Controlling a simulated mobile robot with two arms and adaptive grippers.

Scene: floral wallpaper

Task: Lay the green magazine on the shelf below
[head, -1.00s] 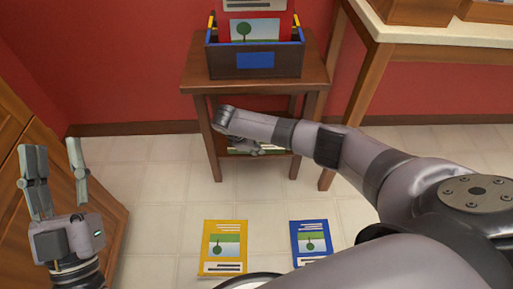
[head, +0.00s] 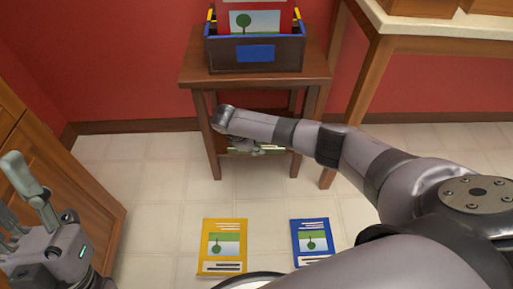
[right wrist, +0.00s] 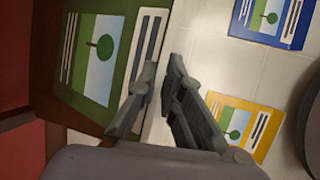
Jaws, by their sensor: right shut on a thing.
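The green magazine (right wrist: 98,65) has a tree picture on its cover and fills the left of the right wrist view. In the head view only a strip of it (head: 272,152) shows, at the lower shelf of the small brown table (head: 190,75); my right arm and gripper hide the rest. My right gripper (right wrist: 162,68) is shut on the magazine's edge; it shows small in the head view (head: 254,147). I cannot tell whether the magazine rests fully on the shelf. My left gripper (head: 42,190) is open and empty at the lower left.
A dark holder (head: 290,57) with a red magazine (head: 282,17) stands on the table top. A yellow magazine (head: 223,247) and a blue magazine (head: 312,241) lie on the floor in front. A wooden cabinet (head: 75,195) is at the left, a pale-topped table (head: 440,43) at the right.

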